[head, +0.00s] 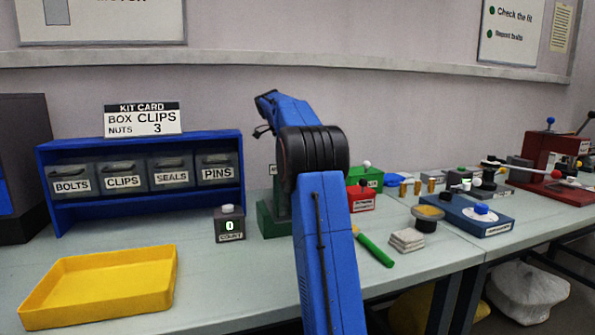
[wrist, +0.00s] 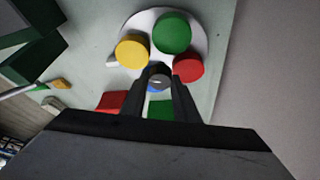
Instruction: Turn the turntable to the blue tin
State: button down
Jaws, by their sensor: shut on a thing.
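The turntable (wrist: 152,20) is a pale round disc at the top of the wrist view. On it stand a green tin (wrist: 172,33), a yellow tin (wrist: 132,51) and a red tin (wrist: 187,68). A small patch of blue (wrist: 154,90) shows between my fingers; I cannot tell whether it is the blue tin. My gripper (wrist: 159,76) is at the near edge of the disc, its fingers shut on a grey rounded knob (wrist: 159,82). The fingers hide that part of the disc. In the head view my arm covers the turntable.
A red box (head: 362,198) and a green box (head: 370,177) stand right of my arm. A green-handled tool (head: 375,250) lies nearer. A counter (head: 229,224) reads 0. A yellow tray (head: 100,285) and a blue bin rack (head: 240,145) stand left. The wall is behind the bench.

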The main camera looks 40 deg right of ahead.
jog(key=c, duration=1.4)
grip_release()
jog(key=shift+o, duration=0.2)
